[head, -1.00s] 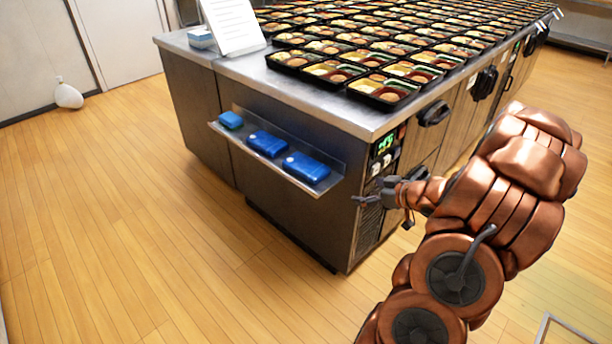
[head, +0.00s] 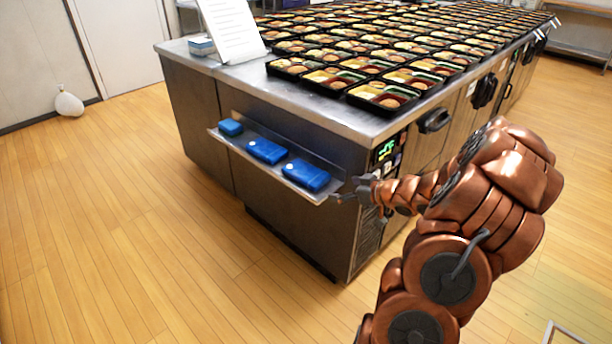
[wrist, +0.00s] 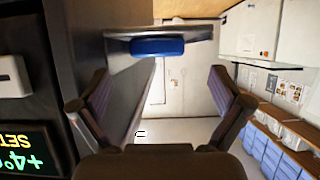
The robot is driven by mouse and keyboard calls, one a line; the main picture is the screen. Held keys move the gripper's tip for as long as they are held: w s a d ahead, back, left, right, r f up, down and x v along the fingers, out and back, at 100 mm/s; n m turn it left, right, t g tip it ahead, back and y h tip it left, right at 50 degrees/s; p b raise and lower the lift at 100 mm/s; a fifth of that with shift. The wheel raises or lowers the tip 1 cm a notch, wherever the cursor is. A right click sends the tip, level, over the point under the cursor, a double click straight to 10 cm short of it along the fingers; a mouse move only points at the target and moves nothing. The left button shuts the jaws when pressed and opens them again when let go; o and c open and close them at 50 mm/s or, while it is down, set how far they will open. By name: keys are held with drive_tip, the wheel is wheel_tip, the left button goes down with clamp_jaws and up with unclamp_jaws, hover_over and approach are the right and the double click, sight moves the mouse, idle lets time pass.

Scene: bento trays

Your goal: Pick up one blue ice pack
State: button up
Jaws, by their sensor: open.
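Three blue ice packs lie in a row on a narrow metal side shelf (head: 240,151) of the counter. The nearest ice pack (head: 306,175) is at the shelf's right end, another ice pack (head: 267,151) is in the middle, and a smaller-looking one (head: 231,127) is at the far left. My gripper (head: 342,197) is just right of the shelf's near end, apart from the packs. In the wrist view my gripper (wrist: 160,112) is open and empty, with one blue ice pack (wrist: 158,47) ahead beyond the fingertips.
The steel counter (head: 330,112) carries many black bento trays (head: 384,96) and a white sheet (head: 232,27) on a stand. A control panel with a green display (head: 386,148) is beside my gripper. The wooden floor left of the counter is clear, with a white bag (head: 68,103) by the wall.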

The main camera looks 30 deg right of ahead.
sight(308, 172)
drive_tip(key=shift+w+a+b, duration=0.1)
drive_tip(key=shift+w+a, duration=0.3)
drive_tip(key=shift+w, duration=1.4)
drive_tip(key=shift+w+a+b, duration=0.15)
drive_tip(key=shift+w+a, duration=0.3)
drive_tip(key=shift+w, duration=1.35)
drive_tip(key=shift+w+a+b, duration=0.1)
drive_tip(key=shift+w+a, duration=0.3)
drive_tip(key=shift+w, duration=1.4)
drive_tip(key=shift+b+x, duration=0.3)
drive_tip(key=shift+x, duration=2.3)
drive_tip(key=c, duration=1.1)
